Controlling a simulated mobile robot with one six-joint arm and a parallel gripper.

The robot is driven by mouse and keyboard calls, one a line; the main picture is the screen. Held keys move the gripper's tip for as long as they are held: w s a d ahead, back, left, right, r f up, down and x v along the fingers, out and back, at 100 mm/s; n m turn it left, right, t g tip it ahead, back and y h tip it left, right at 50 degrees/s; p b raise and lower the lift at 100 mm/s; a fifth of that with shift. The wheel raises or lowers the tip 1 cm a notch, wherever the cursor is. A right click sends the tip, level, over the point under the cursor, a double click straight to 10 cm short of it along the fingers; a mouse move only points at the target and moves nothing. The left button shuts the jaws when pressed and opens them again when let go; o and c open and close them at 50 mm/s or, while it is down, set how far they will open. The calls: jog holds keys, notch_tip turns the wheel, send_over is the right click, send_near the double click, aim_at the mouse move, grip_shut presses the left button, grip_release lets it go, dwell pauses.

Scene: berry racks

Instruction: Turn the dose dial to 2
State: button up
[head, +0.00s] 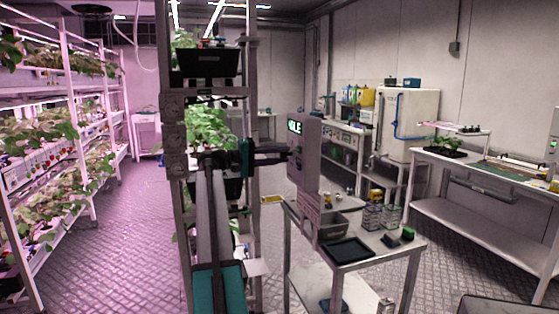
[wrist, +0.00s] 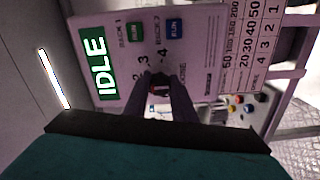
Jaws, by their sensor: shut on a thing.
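The dosing panel (wrist: 205,45) is a pale box whose green display reads IDLE. It appears tilted on its side in the wrist view and also shows in the head view (head: 308,160). The small dark and red dose dial (wrist: 158,88) sits on its face, with the printed numbers 2, 3 and 4 around it. My gripper (wrist: 160,82) is shut on the dial, one finger on each side. The fingers hide much of the dial, so I cannot tell which number it points to. In the head view my arm reaches the panel from the left.
A green button (wrist: 136,33) and a blue button (wrist: 175,29) lie close to the dial. A printed number table (wrist: 253,45) is beside them. A small bench (head: 375,250) with a tray and bottles stands below the panel. Plant racks (head: 75,125) stand at left.

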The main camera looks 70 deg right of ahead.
jog(key=shift+s+a+f, duration=0.1)
jog(key=o, duration=1.1)
jog(key=shift+c, duration=0.2)
jog(key=b+v, duration=0.1)
jog(key=v, duration=1.2)
jog(key=shift+w+a, duration=0.2)
jog(key=shift+w, duration=0.15)
